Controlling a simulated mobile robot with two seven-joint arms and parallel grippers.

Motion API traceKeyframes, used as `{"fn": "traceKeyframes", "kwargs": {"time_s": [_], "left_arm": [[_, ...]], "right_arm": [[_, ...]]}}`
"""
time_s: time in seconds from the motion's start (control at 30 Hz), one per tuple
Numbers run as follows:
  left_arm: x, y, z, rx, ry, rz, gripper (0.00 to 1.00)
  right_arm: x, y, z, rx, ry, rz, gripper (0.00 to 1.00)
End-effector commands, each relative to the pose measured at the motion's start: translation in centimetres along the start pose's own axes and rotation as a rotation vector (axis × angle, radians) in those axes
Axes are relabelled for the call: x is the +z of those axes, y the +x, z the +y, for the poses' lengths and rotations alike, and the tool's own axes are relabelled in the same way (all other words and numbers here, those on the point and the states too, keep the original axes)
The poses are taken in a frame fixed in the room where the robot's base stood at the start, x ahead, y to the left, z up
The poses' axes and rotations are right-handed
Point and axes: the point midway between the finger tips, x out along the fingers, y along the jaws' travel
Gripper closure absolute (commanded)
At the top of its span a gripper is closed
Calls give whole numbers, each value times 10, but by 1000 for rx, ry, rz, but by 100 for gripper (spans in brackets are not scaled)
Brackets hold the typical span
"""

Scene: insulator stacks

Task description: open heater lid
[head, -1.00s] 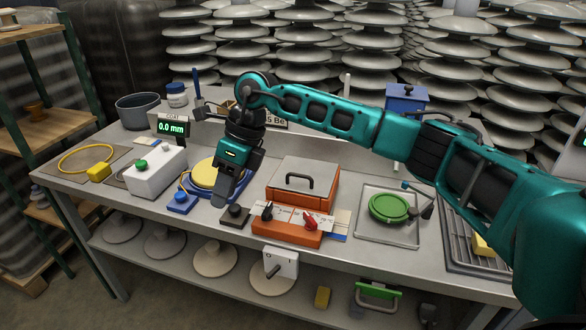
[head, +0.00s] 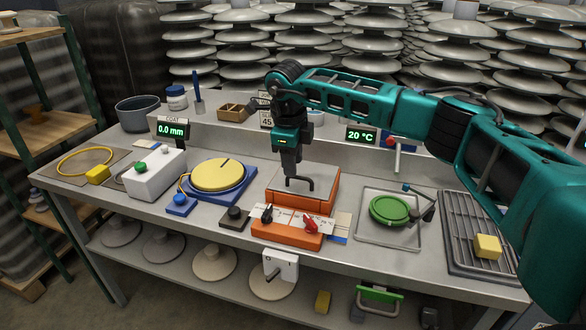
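The heater is an orange box (head: 325,203) in the middle of the bench, with a flat grey lid (head: 322,178) lying closed on top. A dark loop handle (head: 299,184) stands on the lid. My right gripper (head: 290,172) points down over the lid, its fingertips just at or above the handle's left part. I cannot tell whether it touches the handle or how far its fingers are apart. The orange control panel (head: 287,233) in front has a black knob (head: 267,214) and a red knob (head: 310,223). My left gripper is not in view.
A display (head: 361,135) behind the heater reads 20 °C. A yellow disc (head: 217,174) on a blue base stands left of the heater. A tray (head: 365,236) with a green round piece (head: 389,209) is to the right. My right arm spans the upper right.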

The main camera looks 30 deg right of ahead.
Motion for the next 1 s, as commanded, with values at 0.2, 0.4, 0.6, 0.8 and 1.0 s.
{"fn": "traceKeyframes", "kwargs": {"time_s": [0.2,0.4,0.6,0.8,1.0], "left_arm": [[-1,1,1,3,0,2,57],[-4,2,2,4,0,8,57],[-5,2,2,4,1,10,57],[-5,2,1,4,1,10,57],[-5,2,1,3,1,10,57]], "right_arm": [[0,24,0,0,-1,1,64],[0,28,0,0,-2,0,64],[0,28,0,0,-2,0,69],[0,27,0,0,-1,-1,88],[0,27,0,0,-1,-1,100]]}}
